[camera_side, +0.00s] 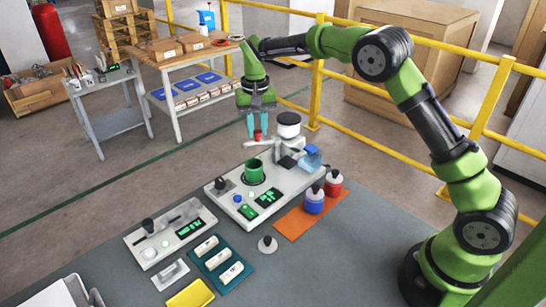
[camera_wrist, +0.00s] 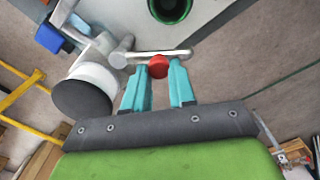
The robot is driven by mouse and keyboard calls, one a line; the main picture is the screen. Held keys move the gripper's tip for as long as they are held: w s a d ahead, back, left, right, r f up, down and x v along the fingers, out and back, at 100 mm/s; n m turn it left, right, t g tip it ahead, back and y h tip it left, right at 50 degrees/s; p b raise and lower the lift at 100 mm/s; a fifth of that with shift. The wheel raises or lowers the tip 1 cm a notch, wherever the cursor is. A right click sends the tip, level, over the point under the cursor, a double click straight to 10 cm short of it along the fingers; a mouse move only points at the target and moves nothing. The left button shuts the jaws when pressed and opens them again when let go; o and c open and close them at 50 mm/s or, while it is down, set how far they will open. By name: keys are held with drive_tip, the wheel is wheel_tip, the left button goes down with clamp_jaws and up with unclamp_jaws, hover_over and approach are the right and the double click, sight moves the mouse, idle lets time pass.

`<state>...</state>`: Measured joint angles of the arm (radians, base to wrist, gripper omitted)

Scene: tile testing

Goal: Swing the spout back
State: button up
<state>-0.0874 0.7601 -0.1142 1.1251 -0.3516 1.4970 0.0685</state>
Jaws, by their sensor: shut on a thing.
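The spout (camera_side: 262,142) is a pale bar reaching left from a white dispenser (camera_side: 289,131) with a dark band. A red knob (camera_side: 257,134) stands on the spout near its outer end. My gripper (camera_side: 257,127) has its teal fingers shut on this knob from above. In the wrist view the red knob (camera_wrist: 158,67) sits between the fingertips (camera_wrist: 159,78), with the spout (camera_wrist: 155,56) running sideways beside it. The green cup (camera_side: 254,171) stands on the white base in front of the spout, and the spout's end is not over it.
A blue clear container (camera_side: 310,159) is right of the dispenser. An orange mat (camera_side: 292,226) bears a blue and a red jar. A teal tray (camera_side: 223,265) with white pieces and a scale-like device (camera_side: 168,234) lie nearer. A yellow rail (camera_side: 323,70) runs behind.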

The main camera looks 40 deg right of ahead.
drive_tip(key=shift+w+d, duration=0.1)
drive_tip(key=shift+w, duration=0.1)
idle(0.3)
